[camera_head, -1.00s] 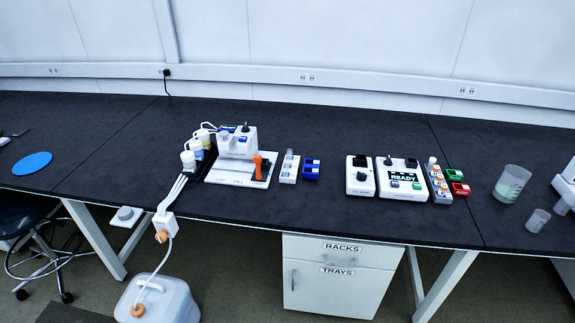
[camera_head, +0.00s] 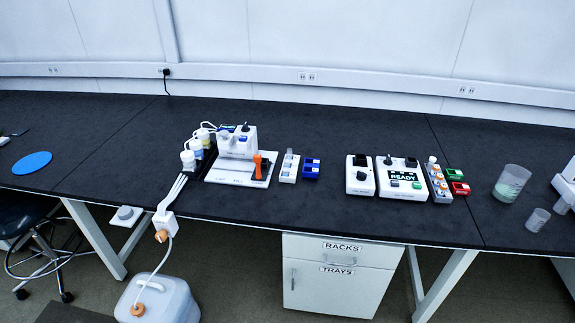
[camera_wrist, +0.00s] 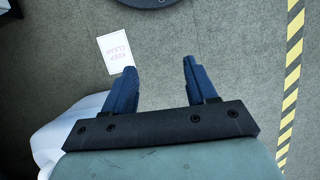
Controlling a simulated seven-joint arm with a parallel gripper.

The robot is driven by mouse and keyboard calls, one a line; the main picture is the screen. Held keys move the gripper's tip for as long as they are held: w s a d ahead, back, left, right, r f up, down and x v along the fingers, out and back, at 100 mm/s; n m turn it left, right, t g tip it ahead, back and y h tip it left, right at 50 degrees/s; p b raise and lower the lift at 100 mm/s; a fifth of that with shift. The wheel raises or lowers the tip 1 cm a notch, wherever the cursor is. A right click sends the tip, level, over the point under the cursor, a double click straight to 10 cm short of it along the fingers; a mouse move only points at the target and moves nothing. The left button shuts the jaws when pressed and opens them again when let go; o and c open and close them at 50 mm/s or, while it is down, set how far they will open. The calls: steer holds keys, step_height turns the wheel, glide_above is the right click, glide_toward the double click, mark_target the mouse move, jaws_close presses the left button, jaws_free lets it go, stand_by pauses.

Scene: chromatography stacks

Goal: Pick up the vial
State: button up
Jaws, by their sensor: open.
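My gripper (camera_wrist: 157,73) shows in the wrist view with its two dark blue fingers apart and nothing between them. It hangs over the grey floor, away from the bench, and is not in the head view. In the head view, a small white rack (camera_head: 288,168) on the bench holds a narrow pale upright piece that may be a vial, too small to be sure. Another rack (camera_head: 438,184) at the right holds several vials with white and orange parts.
A white instrument (camera_head: 237,142) with bottles stands left of the first rack, and a blue block (camera_head: 311,168) right of it. A READY device (camera_head: 403,178) stands further right. A beaker (camera_head: 511,183) and small cup (camera_head: 537,220) are at far right. The bench front (camera_head: 330,222) is clear.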

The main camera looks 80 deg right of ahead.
steer(key=w+d+r+t, duration=0.2)
steer(key=w+d+r, duration=0.45)
steer(key=w, duration=0.25)
steer(key=w+d+r+m+t+h, duration=0.1)
steer(key=w+d+r+t, duration=0.1)
steer(key=w+d+r, duration=0.45)
steer(key=w+d+r+t, duration=0.2)
steer(key=w+d+r, duration=0.2)
steer(key=w+d, duration=0.55)
steer(key=w+d+r+m+t+h, duration=0.1)
steer(key=w+d+r+t+h, duration=0.1)
steer(key=d+r, duration=1)
steer(key=w+d+r+m+t+h, duration=0.1)
steer(key=w+d+r+m, duration=0.15)
steer(key=d+r, duration=0.95)
steer(key=s+d+r, duration=0.5)
steer(key=s+d, duration=0.3)
steer(key=d, duration=0.1)
steer(key=m+g+h, duration=0.1)
steer(key=m+g, duration=0.3)
steer(key=m, duration=0.6)
glide_toward(287, 158)
steer(key=x, duration=1)
steer(key=shift+d+f, duration=0.1)
steer(key=shift+d, duration=0.1)
jaws_close()
